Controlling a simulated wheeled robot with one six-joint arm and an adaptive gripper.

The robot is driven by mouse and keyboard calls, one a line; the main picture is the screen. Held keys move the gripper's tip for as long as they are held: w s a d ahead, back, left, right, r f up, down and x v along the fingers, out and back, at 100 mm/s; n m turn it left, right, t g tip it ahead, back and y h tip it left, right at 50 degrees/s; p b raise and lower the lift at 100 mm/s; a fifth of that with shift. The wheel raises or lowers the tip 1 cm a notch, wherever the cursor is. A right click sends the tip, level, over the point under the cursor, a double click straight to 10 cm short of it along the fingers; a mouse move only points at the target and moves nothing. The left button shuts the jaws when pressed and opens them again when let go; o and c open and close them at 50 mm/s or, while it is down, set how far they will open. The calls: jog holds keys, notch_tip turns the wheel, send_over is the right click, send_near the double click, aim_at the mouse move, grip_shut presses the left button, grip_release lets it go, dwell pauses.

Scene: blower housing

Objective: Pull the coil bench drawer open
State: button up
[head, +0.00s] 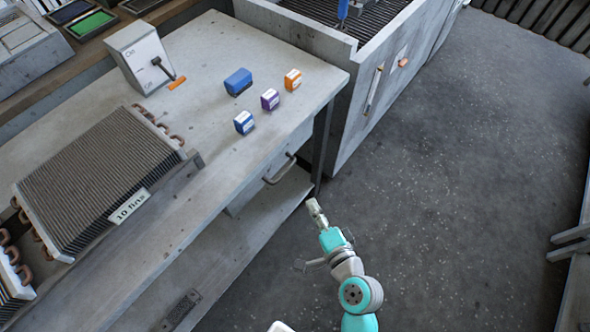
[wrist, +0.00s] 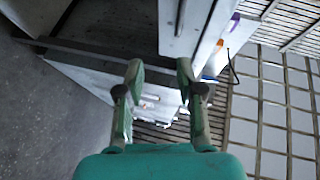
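The coil bench (head: 215,55) is a pale worn worktop at the left and middle of the head view. Its drawer (head: 262,178) sits under the front edge near the right end and looks closed. A grey bar handle (head: 281,171) stands out from the drawer front. My gripper (head: 313,203) is just right of and below the handle in the head view, apart from it. In the wrist view my gripper (wrist: 160,75) has its two fingers spread with nothing between them. A dark bar, probably the handle (wrist: 180,18), shows on a pale panel beyond the fingertips.
On the bench are a finned coil (head: 95,175), a switch box (head: 138,55) and several small blue, purple and orange blocks (head: 270,99). A grey cabinet (head: 365,95) adjoins the bench's right end. A lower shelf (head: 270,205) runs underneath. The floor (head: 460,170) at right is clear.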

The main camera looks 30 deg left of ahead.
jog(key=g+y, duration=0.1)
send_near(285, 171)
jog(key=x, duration=1)
jog(key=shift+f, duration=0.3)
grip_shut()
